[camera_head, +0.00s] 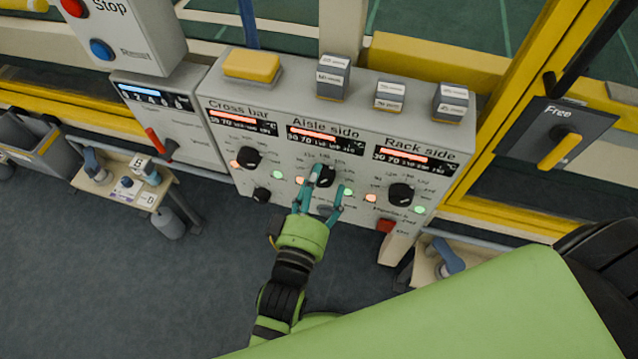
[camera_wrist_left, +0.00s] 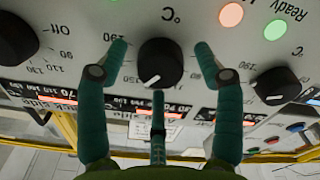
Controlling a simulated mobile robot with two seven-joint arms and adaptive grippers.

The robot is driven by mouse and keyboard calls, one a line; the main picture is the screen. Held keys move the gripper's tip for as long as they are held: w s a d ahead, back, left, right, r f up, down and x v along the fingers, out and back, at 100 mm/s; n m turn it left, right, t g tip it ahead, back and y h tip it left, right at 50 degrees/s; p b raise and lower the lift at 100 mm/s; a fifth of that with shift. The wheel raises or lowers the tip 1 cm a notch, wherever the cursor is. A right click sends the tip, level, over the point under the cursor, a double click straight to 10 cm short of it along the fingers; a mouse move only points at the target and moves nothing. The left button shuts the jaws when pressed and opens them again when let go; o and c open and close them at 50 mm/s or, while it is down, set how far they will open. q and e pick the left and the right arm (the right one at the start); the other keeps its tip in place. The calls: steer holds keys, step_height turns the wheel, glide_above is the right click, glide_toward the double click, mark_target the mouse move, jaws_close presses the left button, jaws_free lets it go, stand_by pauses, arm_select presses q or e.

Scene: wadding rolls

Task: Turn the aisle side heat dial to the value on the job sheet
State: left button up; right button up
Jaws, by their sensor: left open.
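The control panel (camera_head: 215,110) has three black dials. The Aisle side dial (camera_head: 323,176) is in the middle, under a display with a red bar. My left gripper (camera_head: 319,193) reaches up to it with teal fingers spread. In the left wrist view the black dial (camera_wrist_left: 160,64) stands between the open fingertips (camera_wrist_left: 160,52), with a gap visible on each side. Its white mark points to lower left in that view. The numbers around it are only partly readable. No job sheet with a clear value can be made out. My right gripper does not show.
The Cross bar dial (camera_head: 249,158) and Rack side dial (camera_head: 401,194) flank the middle one. Lit green and orange lamps sit between them. A red switch (camera_head: 385,226) is at lower right.

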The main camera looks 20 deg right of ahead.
arm_select(q)
steer(key=c, duration=1.2)
steer(key=shift+o, duration=0.2)
steer(key=shift+m+p, duration=1.05)
steer(key=shift+m, duration=0.55)
steer(key=shift+s+f+m+p, duration=0.15)
steer(key=shift+m+p, duration=0.55)
steer(key=shift+m, duration=1.1)
steer(key=shift+f, duration=0.1)
